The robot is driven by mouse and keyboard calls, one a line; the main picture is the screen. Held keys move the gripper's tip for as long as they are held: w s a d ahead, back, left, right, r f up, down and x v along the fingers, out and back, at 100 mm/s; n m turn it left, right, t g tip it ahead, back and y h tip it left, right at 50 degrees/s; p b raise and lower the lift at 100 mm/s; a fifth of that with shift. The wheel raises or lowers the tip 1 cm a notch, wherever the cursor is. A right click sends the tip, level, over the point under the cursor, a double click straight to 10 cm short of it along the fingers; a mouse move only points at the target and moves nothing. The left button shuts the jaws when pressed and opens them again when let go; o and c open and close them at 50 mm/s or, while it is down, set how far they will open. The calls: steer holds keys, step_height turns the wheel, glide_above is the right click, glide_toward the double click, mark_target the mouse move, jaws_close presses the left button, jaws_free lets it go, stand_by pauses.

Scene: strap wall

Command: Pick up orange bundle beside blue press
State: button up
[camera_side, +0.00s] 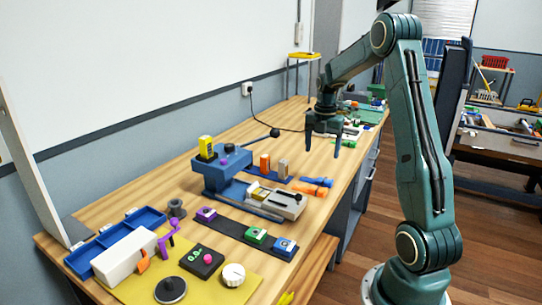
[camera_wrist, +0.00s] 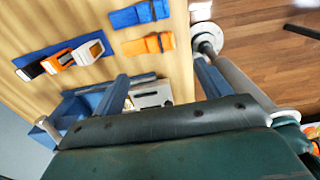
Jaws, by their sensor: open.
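An orange bundle (camera_side: 305,190) lies flat on the wooden bench, to the right of the blue press (camera_side: 222,168). In the wrist view the orange bundle (camera_wrist: 142,45) lies ahead of my fingers, with a band near its right end. A similar blue bundle (camera_side: 319,182) lies beside it and also shows in the wrist view (camera_wrist: 140,14). My gripper (camera_side: 323,147) is open and empty, raised above the bench and beyond the bundles in the side view. In the wrist view its two fingers (camera_wrist: 162,85) are wide apart. The press is partly hidden there.
An orange block (camera_side: 265,163) and a grey block (camera_side: 283,169) stand near the press on a blue strip. A grey device (camera_side: 287,203) sits in front. A dark strip (camera_side: 240,233) carries coloured units. The bench edge is close to the bundles' right.

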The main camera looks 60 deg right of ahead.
steer(key=shift+f, duration=0.1)
glide_above(319, 187)
steer(key=shift+w+f, duration=0.1)
steer(key=shift+f, duration=4.1)
steer(key=shift+f, duration=2.6)
steer(key=c, duration=1.1)
steer(key=shift+r, duration=0.2)
